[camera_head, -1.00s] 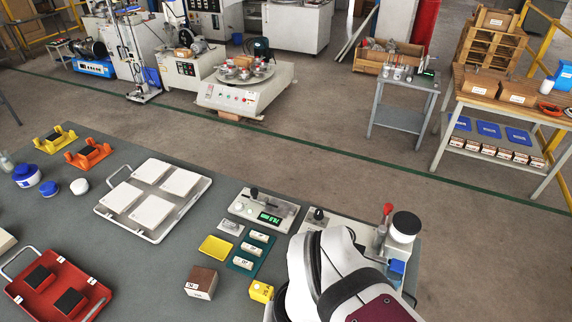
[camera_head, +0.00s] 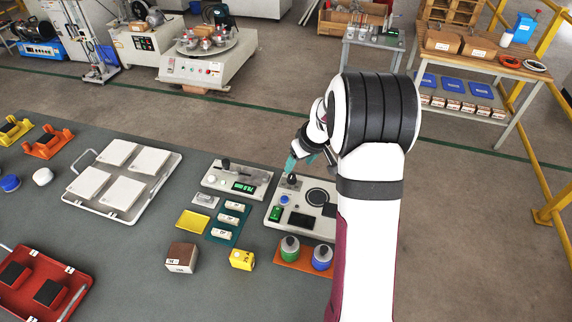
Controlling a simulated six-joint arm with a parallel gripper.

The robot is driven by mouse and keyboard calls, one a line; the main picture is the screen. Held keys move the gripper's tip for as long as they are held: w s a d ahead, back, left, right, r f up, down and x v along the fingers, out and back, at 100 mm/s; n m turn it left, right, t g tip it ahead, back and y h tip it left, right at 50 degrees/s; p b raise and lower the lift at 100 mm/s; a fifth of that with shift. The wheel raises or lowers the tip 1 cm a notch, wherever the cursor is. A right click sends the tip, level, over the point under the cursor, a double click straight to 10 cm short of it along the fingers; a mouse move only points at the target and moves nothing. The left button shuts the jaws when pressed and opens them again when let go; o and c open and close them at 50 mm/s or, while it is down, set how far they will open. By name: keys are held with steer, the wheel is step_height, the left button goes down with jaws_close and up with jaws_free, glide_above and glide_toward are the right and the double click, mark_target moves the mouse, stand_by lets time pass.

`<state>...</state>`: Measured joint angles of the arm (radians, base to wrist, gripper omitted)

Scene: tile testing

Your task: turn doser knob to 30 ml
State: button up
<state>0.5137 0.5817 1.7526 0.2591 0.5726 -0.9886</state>
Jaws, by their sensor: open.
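A pale bench device (camera_head: 272,188), seemingly the doser, stands at the bench's right end. Its black knob (camera_head: 291,180) is at the back left corner. It also has a blue button, a green patch, a dark screen and a dark round plate. No scale around the knob is legible. My gripper (camera_head: 291,163), with teal fingers, is open just above and behind the knob; whether it touches the knob cannot be told. My arm hides the right part of the device.
Left of it stands another pale device (camera_head: 211,180) with a green display. A yellow block (camera_head: 242,260), a brown block (camera_head: 182,257) and a teal tray (camera_head: 213,238) lie left.

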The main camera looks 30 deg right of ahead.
mark_target(292, 176)
steer(key=x, duration=0.8)
steer(key=shift+w+f, duration=0.1)
steer(key=shift+f, duration=0.25)
jaws_close()
